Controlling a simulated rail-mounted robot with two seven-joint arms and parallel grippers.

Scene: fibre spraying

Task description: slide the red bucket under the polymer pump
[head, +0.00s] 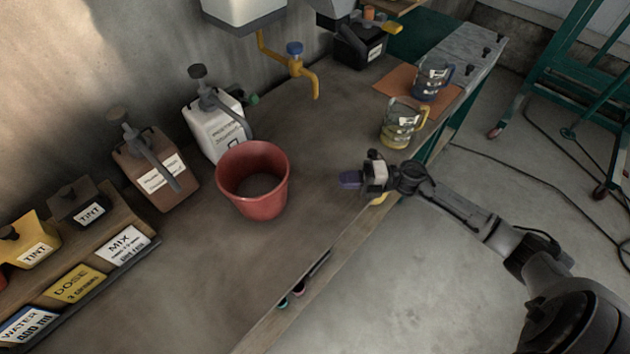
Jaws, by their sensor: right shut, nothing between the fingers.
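The red bucket (254,205) stands upright and open on the workbench, near the middle of the head view, and looks empty. Behind it stands a white jug with a dark pump (216,122). A brown jug with a dark pump (154,170) stands to its left. The small labels are too blurred to tell which is the polymer pump. The white jug's spout ends close to the bucket's back rim; I cannot tell whether it is over the opening. My right gripper (349,180) is shut and empty, to the right of the bucket and apart from it. My left gripper is out of view.
A yellow tap (306,76) juts from the wall above the bench. Two measuring jugs, one yellow (400,124) and one blue (431,78), stand at the right. Tint containers stand on a shelf with label cards (77,284) at the left. The bench in front of the bucket is clear.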

